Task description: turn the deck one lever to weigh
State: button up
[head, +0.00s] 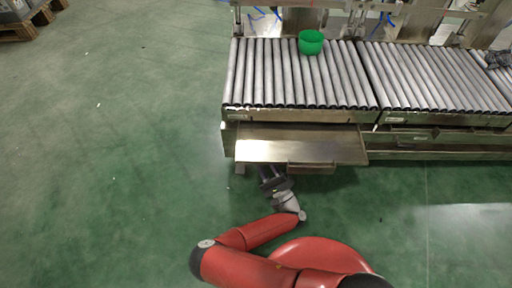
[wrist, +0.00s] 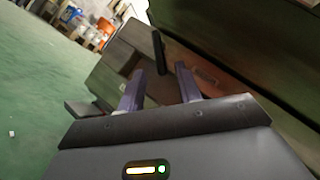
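In the wrist view, a dark upright bar (wrist: 158,50), which looks like a lever, stands beyond my gripper (wrist: 161,82). The bar shows in the gap between the two fingers. The fingers are apart, and I see nothing held between them. I cannot tell how far the bar is from the fingertips or which setting it is in. In the head view, my gripper (head: 266,172) is low at the front of the left roller deck (head: 270,75), partly hidden under an open drawer (head: 285,150). The lever is hidden in the head view.
The open drawer juts out over my gripper, with a brown handle (head: 312,168) at its front. A second roller deck (head: 430,75) stands to the right.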

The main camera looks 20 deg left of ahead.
jog(key=x, duration=0.6)
jog(key=shift+w+a+r, duration=0.1)
jog(key=shift+a, duration=0.05)
jog(key=shift+c, duration=0.2)
grip_shut()
